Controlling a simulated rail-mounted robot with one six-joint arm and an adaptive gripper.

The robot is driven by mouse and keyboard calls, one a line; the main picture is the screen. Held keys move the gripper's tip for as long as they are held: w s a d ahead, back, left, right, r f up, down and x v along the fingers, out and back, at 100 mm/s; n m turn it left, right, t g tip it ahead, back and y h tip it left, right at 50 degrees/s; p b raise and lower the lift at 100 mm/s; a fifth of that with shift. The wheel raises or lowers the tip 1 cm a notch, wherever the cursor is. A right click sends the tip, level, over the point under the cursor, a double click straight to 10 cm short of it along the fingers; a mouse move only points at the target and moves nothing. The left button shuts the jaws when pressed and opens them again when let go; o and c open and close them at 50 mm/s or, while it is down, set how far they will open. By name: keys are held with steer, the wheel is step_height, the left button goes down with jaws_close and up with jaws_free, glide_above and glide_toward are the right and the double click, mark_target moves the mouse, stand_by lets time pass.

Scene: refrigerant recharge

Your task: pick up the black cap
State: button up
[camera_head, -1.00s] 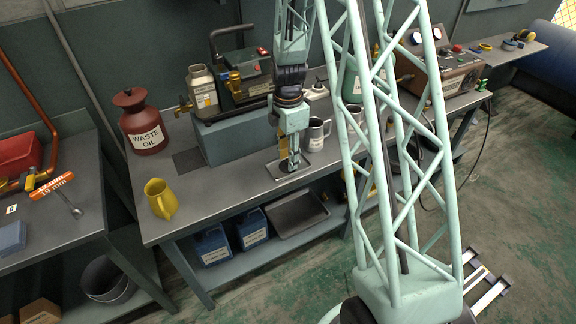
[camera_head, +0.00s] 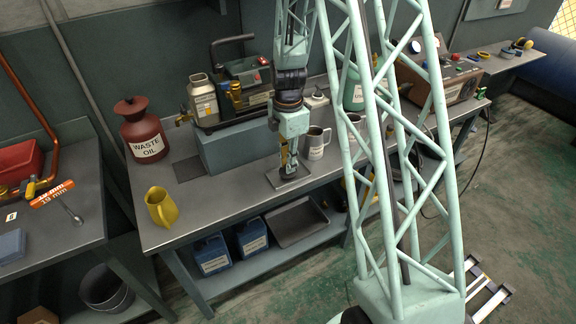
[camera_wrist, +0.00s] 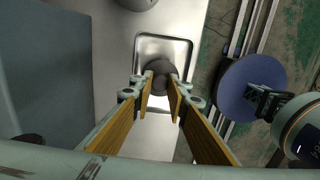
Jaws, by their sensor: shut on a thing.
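The black cap (camera_wrist: 159,82) is a dark round piece seen between my fingertips in the wrist view. My gripper (camera_wrist: 160,90) is shut on it, with a yellow-padded finger on each side. Below it is a small shallow metal tray (camera_wrist: 178,48) on the bench. In the head view my gripper (camera_head: 289,170) points straight down over the same tray (camera_head: 302,181). The cap is mostly hidden by the fingers there. I cannot tell whether the cap still touches the tray.
A grey mug (camera_head: 316,145) stands close behind and right of the tray. A grey block (camera_head: 235,148) carrying a pump (camera_head: 245,92) is to the left. A yellow jug (camera_head: 161,206) and waste oil can (camera_head: 142,132) stand further left. The bench front (camera_head: 215,205) is clear.

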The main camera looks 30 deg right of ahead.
steer(key=shift+r, duration=0.95)
steer(key=shift+s+a+r, duration=0.1)
steer(key=shift+s, duration=0.15)
steer(key=s+a+r+p, duration=0.1)
steer(key=s+a, duration=0.3)
steer(key=s, duration=1.1)
steer(key=shift+r, duration=0.15)
steer(key=shift+w+a, duration=0.1)
steer(key=shift+w, duration=0.05)
